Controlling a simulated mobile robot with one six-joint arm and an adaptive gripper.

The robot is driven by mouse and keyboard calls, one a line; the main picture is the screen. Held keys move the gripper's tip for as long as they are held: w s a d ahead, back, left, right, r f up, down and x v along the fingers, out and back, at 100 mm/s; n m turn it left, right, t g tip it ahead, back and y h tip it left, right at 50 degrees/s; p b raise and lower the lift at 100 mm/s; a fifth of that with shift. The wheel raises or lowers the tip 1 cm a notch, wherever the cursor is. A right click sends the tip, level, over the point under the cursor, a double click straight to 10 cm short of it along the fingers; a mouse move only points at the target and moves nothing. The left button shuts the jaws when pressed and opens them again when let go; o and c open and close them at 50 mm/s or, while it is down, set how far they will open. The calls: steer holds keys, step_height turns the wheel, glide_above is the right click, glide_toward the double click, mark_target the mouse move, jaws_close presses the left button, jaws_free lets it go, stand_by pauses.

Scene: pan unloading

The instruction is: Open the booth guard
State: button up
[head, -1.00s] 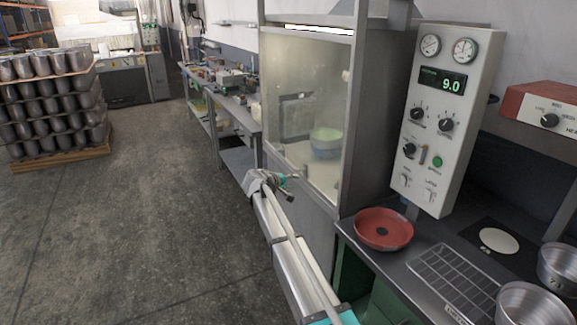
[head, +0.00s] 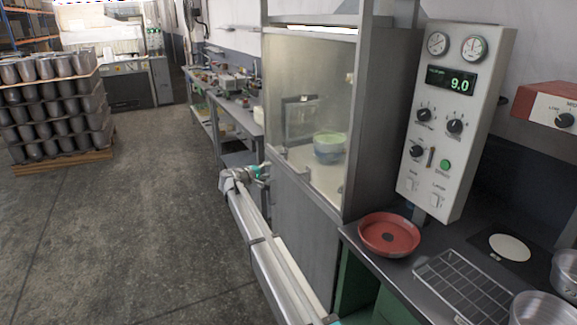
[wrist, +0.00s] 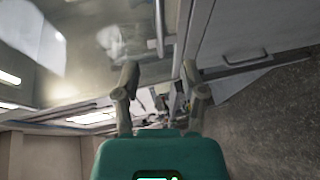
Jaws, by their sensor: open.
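The booth guard (head: 300,85) is a clear, slightly cloudy panel in a grey frame on the booth front, and it is down. Through it I see a bowl (head: 330,147), pale green above and bluish below. My gripper (head: 264,171) is at the lower left corner of the booth, small in the head view. In the wrist view my gripper (wrist: 160,75) has its two fingers apart with nothing between them. A thin metal bar handle (wrist: 160,30) shows beyond the fingertips there, not gripped. The guard's reflective surface (wrist: 75,60) fills the upper left.
A control panel (head: 455,120) reading 9.0 stands right of the booth. A red pan (head: 389,235) and a wire rack (head: 464,287) lie on the counter. A workbench (head: 236,118) stands behind.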

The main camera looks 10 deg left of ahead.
mark_target(287, 164)
steer(key=b+x, duration=0.2)
steer(key=x, duration=1.1)
jaws_close()
